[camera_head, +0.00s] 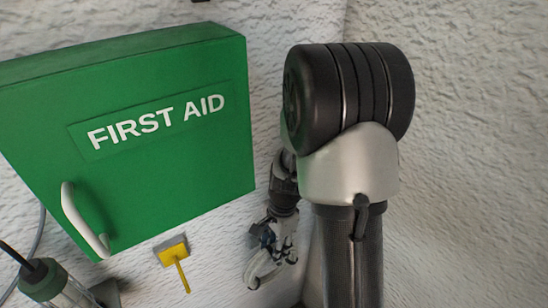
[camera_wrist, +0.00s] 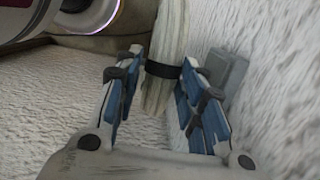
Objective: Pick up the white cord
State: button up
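The white cord (camera_wrist: 160,92) is a pale bundle with a black band around it. In the wrist view it runs down from the top edge and reaches between the fingers. My gripper (camera_wrist: 161,72) has its two blue-padded fingers apart, one on each side of the cord. A strip of wall shows between the left finger and the cord; the right finger overlaps or lies close to the cord's edge. In the head view my gripper (camera_head: 268,262) is low, right of the green box, with its fingers small and hard to make out.
A green FIRST AID box (camera_head: 150,112) with a white handle (camera_head: 82,222) hangs on the rough white wall. A yellow scraper-like thing (camera_head: 174,255) is below it. A green-capped lamp (camera_head: 42,278) is at lower left. A grey block (camera_wrist: 226,70) is near the right finger.

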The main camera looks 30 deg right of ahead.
jog(key=shift+f, duration=0.2)
jog(key=shift+c, duration=0.2)
jog(key=shift+s+a, duration=0.1)
jog(key=shift+s, duration=0.05)
grip_shut()
dwell(0.4)
